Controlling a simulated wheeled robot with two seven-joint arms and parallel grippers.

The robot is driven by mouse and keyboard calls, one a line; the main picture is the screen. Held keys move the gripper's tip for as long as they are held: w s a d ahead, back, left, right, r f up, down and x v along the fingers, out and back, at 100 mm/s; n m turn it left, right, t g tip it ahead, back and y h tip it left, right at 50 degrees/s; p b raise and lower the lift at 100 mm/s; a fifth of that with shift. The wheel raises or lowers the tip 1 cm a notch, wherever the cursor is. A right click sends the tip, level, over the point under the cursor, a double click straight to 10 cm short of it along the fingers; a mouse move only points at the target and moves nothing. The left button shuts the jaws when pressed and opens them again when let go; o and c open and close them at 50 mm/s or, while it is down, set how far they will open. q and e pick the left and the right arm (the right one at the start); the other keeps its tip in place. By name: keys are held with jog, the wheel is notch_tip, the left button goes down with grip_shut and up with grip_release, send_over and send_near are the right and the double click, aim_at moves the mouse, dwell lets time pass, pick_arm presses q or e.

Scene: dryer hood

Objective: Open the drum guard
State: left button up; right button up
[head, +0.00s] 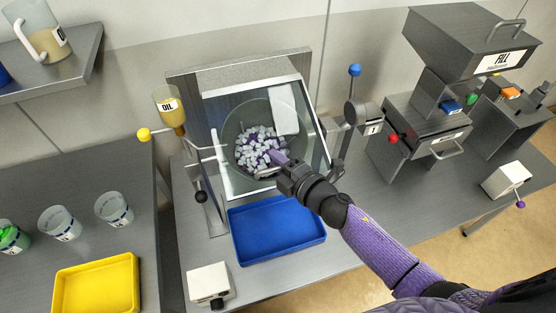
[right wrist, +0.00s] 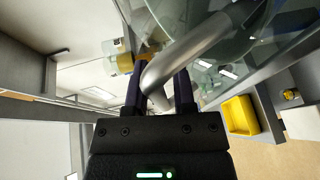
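The drum (head: 236,122) sits in a grey metal hood, with white and purple pieces inside. A clear guard panel with a pale metal frame (head: 312,122) covers the drum's front. My right gripper (head: 278,161) is at the guard's lower part, by its metal handle. In the right wrist view the curved handle (right wrist: 205,42) passes between the two fingers of the right gripper (right wrist: 160,90). The fingers stand apart by about the handle's thickness and appear closed on it. My left gripper is in neither view.
A blue tray (head: 276,230) lies below the drum. An oil cup (head: 169,108) and a yellow-knobbed lever (head: 144,135) stand left. A blue-knobbed lever (head: 355,70) and the fill hopper (head: 470,50) stand right. A yellow tray (head: 96,285) is at front left.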

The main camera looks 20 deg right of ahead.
grip_shut()
dwell(1.4)
